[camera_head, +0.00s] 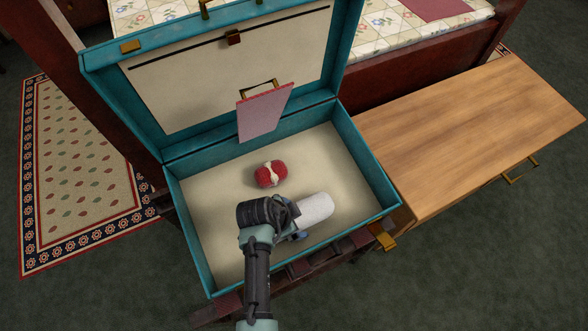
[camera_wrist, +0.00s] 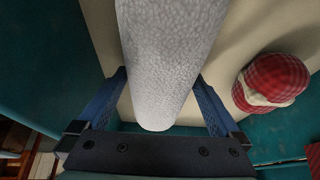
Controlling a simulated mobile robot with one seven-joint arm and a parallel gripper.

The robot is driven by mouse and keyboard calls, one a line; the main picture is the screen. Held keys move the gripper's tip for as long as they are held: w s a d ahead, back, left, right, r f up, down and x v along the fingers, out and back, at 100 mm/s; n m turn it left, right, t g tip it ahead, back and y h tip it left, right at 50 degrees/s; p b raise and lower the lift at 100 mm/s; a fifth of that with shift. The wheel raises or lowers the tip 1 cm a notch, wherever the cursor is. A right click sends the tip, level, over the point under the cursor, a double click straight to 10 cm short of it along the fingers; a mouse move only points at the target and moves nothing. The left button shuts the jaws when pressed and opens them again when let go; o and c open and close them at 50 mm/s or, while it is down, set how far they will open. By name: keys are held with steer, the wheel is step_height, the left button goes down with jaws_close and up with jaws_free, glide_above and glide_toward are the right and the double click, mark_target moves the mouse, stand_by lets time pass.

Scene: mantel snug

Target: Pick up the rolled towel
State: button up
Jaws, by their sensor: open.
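The rolled towel (camera_head: 314,209) is a white, textured roll lying in the open teal suitcase (camera_head: 188,237), near its front wall. In the wrist view the towel (camera_wrist: 168,60) fills the middle and runs away from the camera. My gripper (camera_wrist: 165,108) is open, with one blue finger on each side of the towel's near end. I cannot tell whether the fingers touch it. In the head view my gripper (camera_head: 292,226) is partly hidden by my arm, at the towel's left end.
A red plaid bundle with a cream band (camera_head: 270,174) lies behind the towel; the wrist view also shows it (camera_wrist: 272,80). A pinkish card (camera_head: 264,113) hangs by the raised lid (camera_head: 230,70). A wooden table (camera_head: 460,130) stands right. The suitcase's left floor is clear.

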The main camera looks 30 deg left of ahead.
steer(key=c, duration=1.3)
steer(key=shift+c, duration=0.3)
steer(key=shift+r, duration=0.1)
